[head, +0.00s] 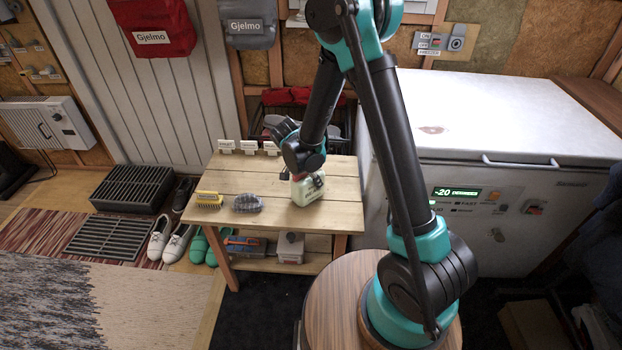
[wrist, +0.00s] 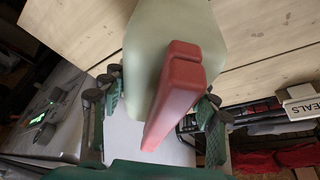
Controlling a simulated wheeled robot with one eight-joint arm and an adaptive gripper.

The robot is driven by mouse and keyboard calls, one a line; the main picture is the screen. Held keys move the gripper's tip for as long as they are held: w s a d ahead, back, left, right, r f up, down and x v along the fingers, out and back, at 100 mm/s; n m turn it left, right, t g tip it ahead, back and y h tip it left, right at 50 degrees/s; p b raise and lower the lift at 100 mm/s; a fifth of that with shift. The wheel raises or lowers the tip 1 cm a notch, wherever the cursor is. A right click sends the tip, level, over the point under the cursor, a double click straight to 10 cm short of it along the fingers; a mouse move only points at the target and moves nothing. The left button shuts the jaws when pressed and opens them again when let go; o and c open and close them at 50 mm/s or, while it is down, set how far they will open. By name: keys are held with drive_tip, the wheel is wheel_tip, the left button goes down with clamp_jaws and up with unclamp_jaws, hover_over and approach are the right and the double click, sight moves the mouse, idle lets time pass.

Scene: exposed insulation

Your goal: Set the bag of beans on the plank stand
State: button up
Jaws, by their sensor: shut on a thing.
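The bag of beans (head: 306,190) looks like a pale green pouch with a red bar across its top. It is upright at the right part of the plank stand (head: 270,168), a low table of light wooden planks. It is on or just above the planks; I cannot tell which. My gripper (head: 303,173) comes down from above and is shut on the bag's red top. In the wrist view the bag (wrist: 165,40) and its red bar lie between the fingers of my gripper (wrist: 165,108), with the planks (wrist: 262,30) behind.
Brushes (head: 209,199) and a grey oval item (head: 247,203) sit on the stand's left part. Small label cards (head: 248,145) line its back edge. A white chest freezer (head: 490,130) stands to the right. Shoes (head: 168,240) are on the floor at left. The stand's middle is bare.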

drive_tip(key=o, duration=1.8)
drive_tip(key=shift+f, duration=0.1)
drive_tip(key=shift+c, duration=0.2)
drive_tip(key=v, duration=1.2)
drive_tip(key=s+d+n+y, duration=0.1)
drive_tip(key=s+d+n, duration=0.3)
drive_tip(key=s+d, duration=0.4)
drive_tip(key=s+d+n+t+y, duration=0.1)
drive_tip(key=s+d+n, duration=0.4)
drive_tip(key=d, duration=1.2)
drive_tip(key=shift+s+d+r+y, duration=0.25)
drive_tip(key=shift+s+r+y, duration=0.3)
drive_tip(key=shift+s, duration=1.2)
